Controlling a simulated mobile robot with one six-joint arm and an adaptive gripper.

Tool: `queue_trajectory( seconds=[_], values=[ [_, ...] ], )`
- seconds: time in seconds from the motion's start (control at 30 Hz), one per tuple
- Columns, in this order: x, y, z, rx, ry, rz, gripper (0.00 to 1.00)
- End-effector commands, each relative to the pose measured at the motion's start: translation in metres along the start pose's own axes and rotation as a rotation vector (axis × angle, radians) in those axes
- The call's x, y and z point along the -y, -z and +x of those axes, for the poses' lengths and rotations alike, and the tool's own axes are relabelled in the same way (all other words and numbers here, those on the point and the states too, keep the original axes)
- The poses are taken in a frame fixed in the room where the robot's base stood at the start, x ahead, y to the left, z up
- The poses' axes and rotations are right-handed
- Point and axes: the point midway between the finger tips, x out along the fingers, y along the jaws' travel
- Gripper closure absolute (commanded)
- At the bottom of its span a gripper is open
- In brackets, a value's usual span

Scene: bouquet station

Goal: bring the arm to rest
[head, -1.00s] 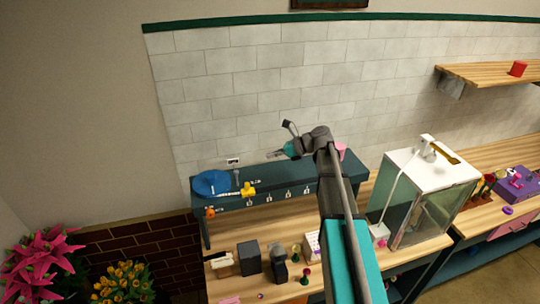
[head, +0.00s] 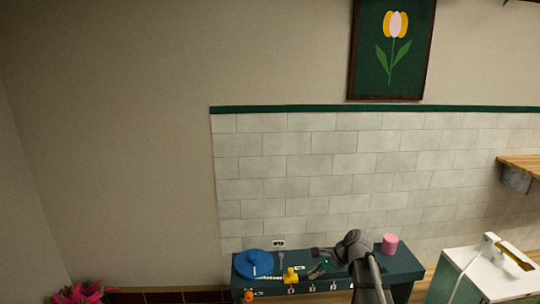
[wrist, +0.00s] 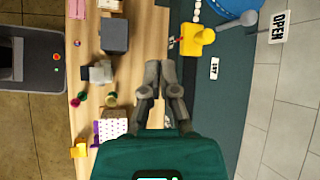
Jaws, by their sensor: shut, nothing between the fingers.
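My gripper (wrist: 160,72) is shut and empty in the wrist view, its two fingers together and pointing away from the teal palm. Below it in that view are the wooden worktop (wrist: 145,30) and the dark teal shelf (wrist: 222,110). In the head view my arm (head: 362,262) rises from the bottom edge and bends left in front of the shelf (head: 402,262). The fingers are too small there to make out clearly.
On the shelf are a blue round object (head: 254,264), a yellow object (head: 290,275) and a pink cup (head: 390,244). In the wrist view, a dark box (wrist: 114,35) and several small items lie on the worktop.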

Motion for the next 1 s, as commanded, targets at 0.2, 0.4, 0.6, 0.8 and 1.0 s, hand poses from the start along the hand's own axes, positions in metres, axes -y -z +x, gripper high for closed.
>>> queue_trajectory(
  seconds=[0.2, 0.4, 0.6, 0.8, 1.0],
  values=[
    [-0.046, -0.004, 0.011, -0.148, -0.125, -0.344, 1.00],
    [-0.083, -0.003, 0.013, -0.256, -0.274, -0.660, 1.00],
    [-0.112, -0.001, 0.009, -0.325, -0.431, -0.932, 1.00],
    [-0.130, 0.000, 0.004, -0.356, -0.552, -1.114, 1.00],
    [-0.145, 0.001, -0.002, -0.372, -0.660, -1.258, 1.00]
  ],
)
